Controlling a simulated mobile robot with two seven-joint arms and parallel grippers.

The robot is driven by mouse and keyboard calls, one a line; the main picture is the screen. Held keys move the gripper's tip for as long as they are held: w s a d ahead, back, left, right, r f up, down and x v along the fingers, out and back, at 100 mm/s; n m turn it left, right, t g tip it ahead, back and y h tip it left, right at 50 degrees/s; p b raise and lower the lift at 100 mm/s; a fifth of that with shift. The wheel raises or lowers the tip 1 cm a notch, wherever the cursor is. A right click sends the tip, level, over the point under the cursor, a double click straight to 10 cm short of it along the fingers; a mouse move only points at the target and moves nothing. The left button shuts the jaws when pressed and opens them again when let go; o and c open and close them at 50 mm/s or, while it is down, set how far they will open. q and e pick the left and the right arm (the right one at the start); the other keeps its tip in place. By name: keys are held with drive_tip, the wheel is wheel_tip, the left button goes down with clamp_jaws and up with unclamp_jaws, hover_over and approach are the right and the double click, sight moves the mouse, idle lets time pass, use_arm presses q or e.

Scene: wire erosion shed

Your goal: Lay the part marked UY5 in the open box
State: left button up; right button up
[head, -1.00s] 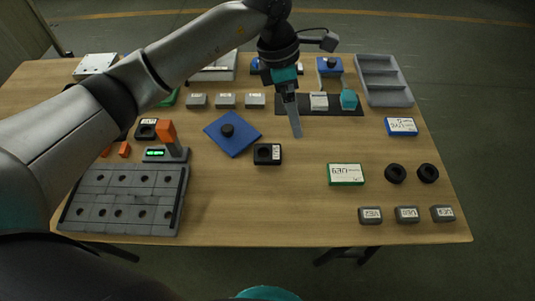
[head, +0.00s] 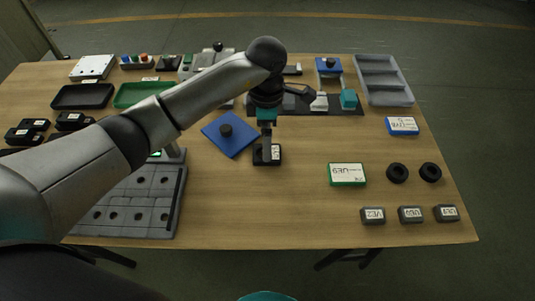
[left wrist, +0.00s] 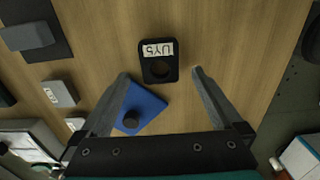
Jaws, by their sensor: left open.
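The part marked UY5 (head: 276,154) is a small black block lying on the table near its middle. In the left wrist view the gripper (left wrist: 160,74) has one finger to each side of the block, with gaps. Whether the tips reach its height is unclear. Open-topped containers are a black tray (head: 82,97) and a green tray (head: 142,92) at the far left; I cannot tell which container is the open box.
A blue plate with a black knob (head: 230,134) lies close left of the part. A grey compartment bin (head: 384,80) stands back right. A green-edged labelled box (head: 347,174), black rings (head: 397,173) and grey blocks (head: 410,214) lie right. A grey slotted fixture (head: 130,205) is front left.

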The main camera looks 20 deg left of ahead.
sight(276, 154)
use_arm(q)
wheel_tip(276, 154, down, 5)
drive_tip(key=shift+r+b, duration=0.1)
drive_tip(key=shift+b, duration=0.5)
drive_tip(key=shift+w, duration=0.1)
clamp_jaws()
idle(0.3)
